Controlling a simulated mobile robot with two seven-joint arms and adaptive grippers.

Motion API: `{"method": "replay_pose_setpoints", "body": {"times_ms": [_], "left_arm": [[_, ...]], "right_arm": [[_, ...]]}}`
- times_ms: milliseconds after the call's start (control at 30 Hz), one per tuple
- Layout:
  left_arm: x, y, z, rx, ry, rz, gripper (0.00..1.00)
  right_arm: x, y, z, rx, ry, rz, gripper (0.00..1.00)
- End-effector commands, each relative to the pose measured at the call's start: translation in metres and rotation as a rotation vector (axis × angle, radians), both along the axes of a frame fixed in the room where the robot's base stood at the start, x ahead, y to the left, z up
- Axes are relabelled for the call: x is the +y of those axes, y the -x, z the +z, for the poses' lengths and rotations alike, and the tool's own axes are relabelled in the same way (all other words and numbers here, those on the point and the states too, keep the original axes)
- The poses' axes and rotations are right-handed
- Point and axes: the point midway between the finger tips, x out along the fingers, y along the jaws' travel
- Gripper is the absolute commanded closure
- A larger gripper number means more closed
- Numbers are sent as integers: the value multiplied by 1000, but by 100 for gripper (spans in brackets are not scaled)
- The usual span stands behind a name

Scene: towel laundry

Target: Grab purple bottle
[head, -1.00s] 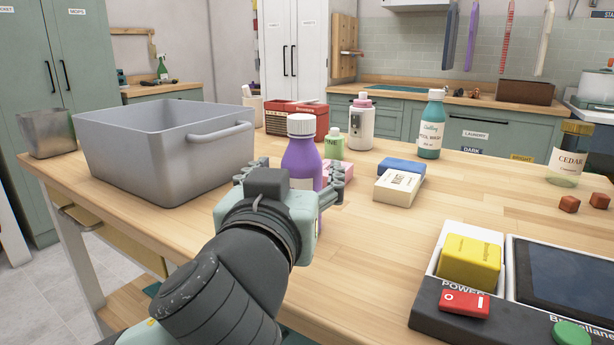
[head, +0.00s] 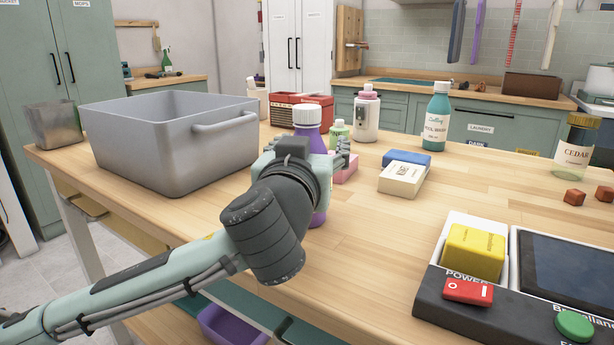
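The purple bottle (head: 309,138) with a white cap stands upright on the wooden table. My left gripper (head: 306,156) is at the bottle's near side, with its fingers spread to the left and right of it. The fingers look wider apart than the bottle, so the gripper appears open; their tips are partly hidden. The gripper body hides the middle of the bottle, and a piece of its lower part shows below the wrist. My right gripper is not in view.
A grey bin (head: 170,140) stands left of the bottle. Behind are a small green bottle (head: 339,131), a white bottle (head: 366,118) and a red radio (head: 298,108). A pink block (head: 346,170) is close on the right, with white (head: 402,179) and blue (head: 407,158) boxes beyond.

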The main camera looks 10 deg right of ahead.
Motion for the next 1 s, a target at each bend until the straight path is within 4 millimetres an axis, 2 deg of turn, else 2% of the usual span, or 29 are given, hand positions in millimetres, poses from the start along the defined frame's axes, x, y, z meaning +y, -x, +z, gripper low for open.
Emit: {"method": "replay_pose_setpoints", "body": {"times_ms": [67, 467, 1000], "left_arm": [[0, 0, 0, 0, 0, 0, 49], [0, 0, 0, 0, 0, 0, 98], [0, 0, 3, -3, 1, 0, 100]], "right_arm": [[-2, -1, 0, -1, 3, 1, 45], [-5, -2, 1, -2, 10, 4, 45], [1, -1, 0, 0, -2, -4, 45]]}}
